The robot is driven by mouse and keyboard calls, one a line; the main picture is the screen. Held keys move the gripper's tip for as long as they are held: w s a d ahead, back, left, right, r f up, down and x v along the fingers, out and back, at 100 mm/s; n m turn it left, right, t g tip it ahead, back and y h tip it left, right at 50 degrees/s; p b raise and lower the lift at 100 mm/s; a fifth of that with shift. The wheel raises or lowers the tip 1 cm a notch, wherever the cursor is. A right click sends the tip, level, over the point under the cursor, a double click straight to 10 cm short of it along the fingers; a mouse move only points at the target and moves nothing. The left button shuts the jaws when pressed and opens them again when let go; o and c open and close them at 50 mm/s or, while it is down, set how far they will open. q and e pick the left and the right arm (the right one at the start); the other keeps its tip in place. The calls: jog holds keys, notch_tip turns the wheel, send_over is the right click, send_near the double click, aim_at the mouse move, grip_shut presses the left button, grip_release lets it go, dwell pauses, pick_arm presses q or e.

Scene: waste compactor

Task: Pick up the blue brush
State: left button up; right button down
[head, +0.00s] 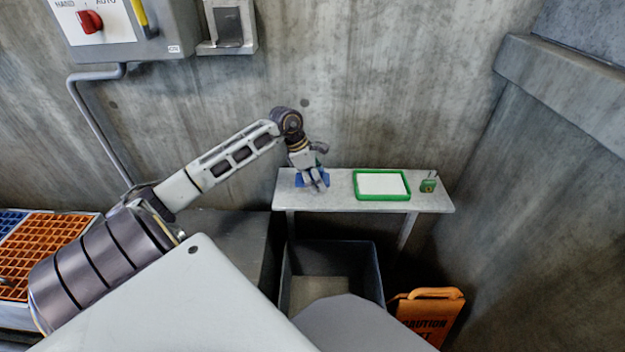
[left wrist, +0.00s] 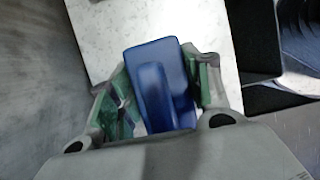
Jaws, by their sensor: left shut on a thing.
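The blue brush (head: 326,181) is at the left end of the white-topped table, partly hidden behind my left gripper (head: 315,184) in the head view. In the left wrist view the brush (left wrist: 158,85) shows as a smooth blue block with a raised handle. It lies between the green-padded fingers of my left gripper (left wrist: 163,95), which is shut on it. I cannot tell whether the brush rests on the table or is just above it. My right gripper is not in view.
The table (head: 338,187) also bears a green-rimmed tray (head: 382,185) and a small green object (head: 429,183) to the right. A dark open bin (head: 330,268) stands below in front. An orange caution sign (head: 430,312) stands to its right. A concrete wall is close behind.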

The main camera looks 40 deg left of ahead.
pick_arm(q)
jog(key=shift+r, duration=0.1)
